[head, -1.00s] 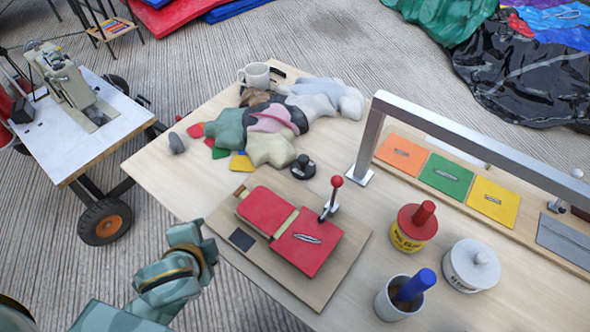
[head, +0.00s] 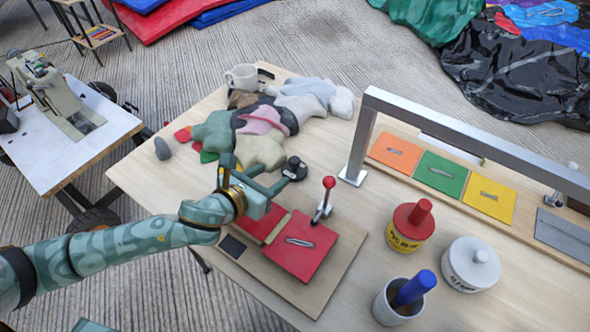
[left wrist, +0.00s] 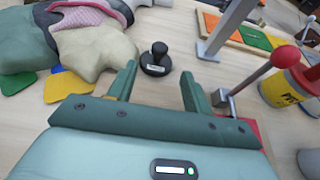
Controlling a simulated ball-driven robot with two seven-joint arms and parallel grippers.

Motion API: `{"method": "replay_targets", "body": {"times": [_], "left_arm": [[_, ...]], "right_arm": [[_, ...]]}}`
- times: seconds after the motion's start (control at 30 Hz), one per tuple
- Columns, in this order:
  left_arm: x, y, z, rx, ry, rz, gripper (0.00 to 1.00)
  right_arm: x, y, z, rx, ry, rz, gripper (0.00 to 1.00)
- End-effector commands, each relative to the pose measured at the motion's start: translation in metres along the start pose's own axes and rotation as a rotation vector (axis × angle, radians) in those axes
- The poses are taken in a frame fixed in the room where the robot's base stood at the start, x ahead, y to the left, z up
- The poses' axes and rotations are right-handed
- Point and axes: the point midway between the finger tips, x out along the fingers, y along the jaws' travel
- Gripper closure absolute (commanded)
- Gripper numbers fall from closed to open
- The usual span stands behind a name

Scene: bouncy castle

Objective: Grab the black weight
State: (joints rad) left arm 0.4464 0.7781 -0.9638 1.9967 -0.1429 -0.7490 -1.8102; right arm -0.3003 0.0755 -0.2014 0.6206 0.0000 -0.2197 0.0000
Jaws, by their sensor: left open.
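The black weight (head: 295,168) is a small round disc with a knob on top. It stands upright on the wooden table beside the fabric pile. In the left wrist view the black weight (left wrist: 156,60) shows ahead of my fingers, in the space between them and apart from both. My left gripper (head: 258,172) is open and empty, above the red clamped board and just left of the weight. In the left wrist view my left gripper (left wrist: 158,82) has its two green fingers spread wide. My right gripper is not in view.
A soft fabric pile (head: 262,125) lies left of the weight. A red-knobbed lever (head: 327,190) stands right of my gripper on the red board (head: 302,245). A metal frame (head: 360,145) rises further right. A red-lidded pot (head: 409,228) and a white pot (head: 471,264) stand front right.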

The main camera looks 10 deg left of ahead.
Motion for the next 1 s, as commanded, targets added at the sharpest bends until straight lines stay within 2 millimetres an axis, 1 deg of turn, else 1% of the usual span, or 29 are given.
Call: {"method": "replay_targets", "body": {"times": [0.03, 0.13, 0.2, 0.37, 0.43, 0.63, 0.7, 0.77, 0.97, 1.0], "left_arm": [[0.016, 0.0, -0.005, -0.004, 0.001, 0.0, 0.5], [0.037, 0.0, -0.005, -0.004, 0.001, 0.0, 0.5], [0.047, 0.0, -0.004, -0.005, 0.001, 0.0, 0.5], [0.059, 0.0, -0.001, -0.004, 0.0, 0.0, 0.5], [0.067, 0.0, -0.003, -0.006, 0.002, 0.0, 0.5], [0.101, 0.0, -0.005, -0.006, 0.002, 0.001, 0.5], [0.108, 0.0, -0.004, -0.006, 0.003, 0.0, 0.5], [0.111, -0.001, -0.002, -0.006, 0.002, 0.0, 0.5], [0.11, 0.0, 0.0, -0.005, 0.0, 0.001, 0.5], [0.11, 0.0, 0.0, -0.005, 0.0, 0.001, 0.58]], "right_arm": [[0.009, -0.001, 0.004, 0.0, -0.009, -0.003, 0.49], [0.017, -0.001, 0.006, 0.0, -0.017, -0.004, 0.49], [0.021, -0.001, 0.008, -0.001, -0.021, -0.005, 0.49], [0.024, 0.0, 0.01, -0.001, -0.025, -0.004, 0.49], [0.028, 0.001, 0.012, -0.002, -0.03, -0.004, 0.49], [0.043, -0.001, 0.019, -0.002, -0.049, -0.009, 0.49], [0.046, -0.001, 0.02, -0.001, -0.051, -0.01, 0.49], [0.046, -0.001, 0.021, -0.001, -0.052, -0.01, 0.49], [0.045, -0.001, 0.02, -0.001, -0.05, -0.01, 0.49], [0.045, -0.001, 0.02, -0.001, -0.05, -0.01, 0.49]]}}
